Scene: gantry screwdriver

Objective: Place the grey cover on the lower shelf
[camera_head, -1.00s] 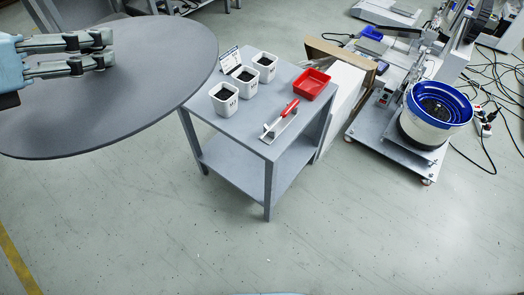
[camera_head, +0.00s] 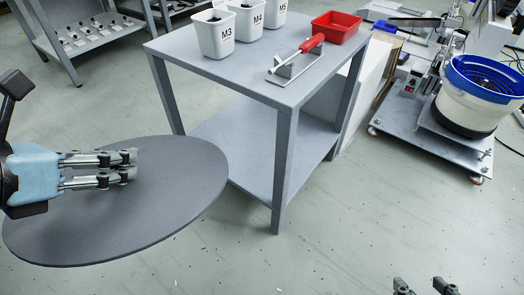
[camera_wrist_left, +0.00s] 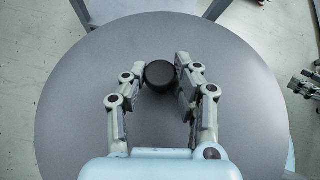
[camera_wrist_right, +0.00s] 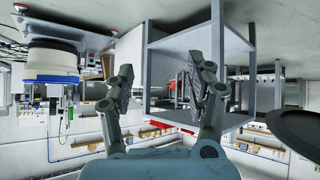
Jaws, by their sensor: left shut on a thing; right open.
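The grey cover (camera_head: 165,200) is a large round disc at the left of the head view, left of the grey table's legs. My left gripper (camera_head: 132,167) is above it and shut on its black knob (camera_wrist_left: 160,76), seen between the fingers in the left wrist view. The cover looks roughly level and hangs over the floor. The lower shelf (camera_head: 255,150) of the grey table is bare where it shows; the cover is in front of and left of it. My right gripper (camera_head: 425,288) is open and empty at the bottom right; it also shows in the right wrist view (camera_wrist_right: 160,82).
The table top (camera_head: 235,78) carries white labelled bins (camera_head: 214,35), a red tray (camera_head: 338,27) and a red-handled tool (camera_head: 297,60). The front table leg (camera_head: 284,175) stands near the cover. A bowl feeder machine (camera_head: 470,95) is at right. The floor in front is clear.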

